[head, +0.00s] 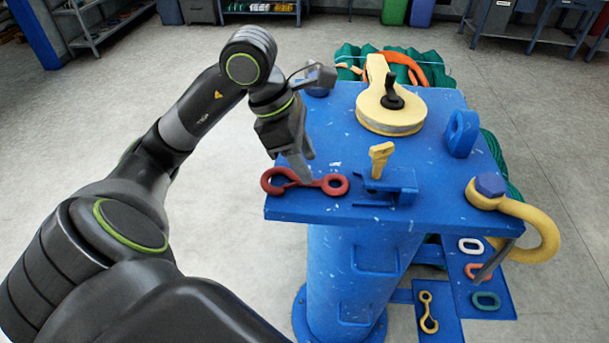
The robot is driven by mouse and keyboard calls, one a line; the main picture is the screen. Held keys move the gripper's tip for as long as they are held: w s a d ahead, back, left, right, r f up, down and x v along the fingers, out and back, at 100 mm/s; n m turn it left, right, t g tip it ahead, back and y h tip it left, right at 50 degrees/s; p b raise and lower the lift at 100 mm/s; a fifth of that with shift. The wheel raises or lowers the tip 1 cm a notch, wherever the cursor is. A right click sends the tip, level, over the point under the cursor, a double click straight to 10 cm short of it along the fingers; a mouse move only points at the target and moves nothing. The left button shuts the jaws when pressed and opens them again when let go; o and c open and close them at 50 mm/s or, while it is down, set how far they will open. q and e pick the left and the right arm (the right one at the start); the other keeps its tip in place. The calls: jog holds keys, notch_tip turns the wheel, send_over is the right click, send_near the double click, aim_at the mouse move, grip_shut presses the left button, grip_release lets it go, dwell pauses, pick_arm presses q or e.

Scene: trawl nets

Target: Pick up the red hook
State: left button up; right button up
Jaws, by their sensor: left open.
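The red hook (335,184) lies flat near the front left corner of the blue table (440,208), with its curved end to the left and its eye to the right. My left gripper (300,172) points down over the middle of the hook. Its fingertips overlap the hook's shank in the head view. The jaws are open, and I cannot tell whether they touch the hook or stay a little above it. The fingers hide part of the shank. My right gripper is not in view.
Right of the hook stands a blue clamp (398,184) with a yellow key-shaped piece (380,157). A yellow hook (427,312) lies on a lower plate.

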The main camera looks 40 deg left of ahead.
aim_at(316, 180)
pick_arm(q)
jog(key=shift+p+x, duration=0.45)
jog(key=shift+x, duration=1.35)
jog(key=shift+s+d, duration=0.1)
grip_shut()
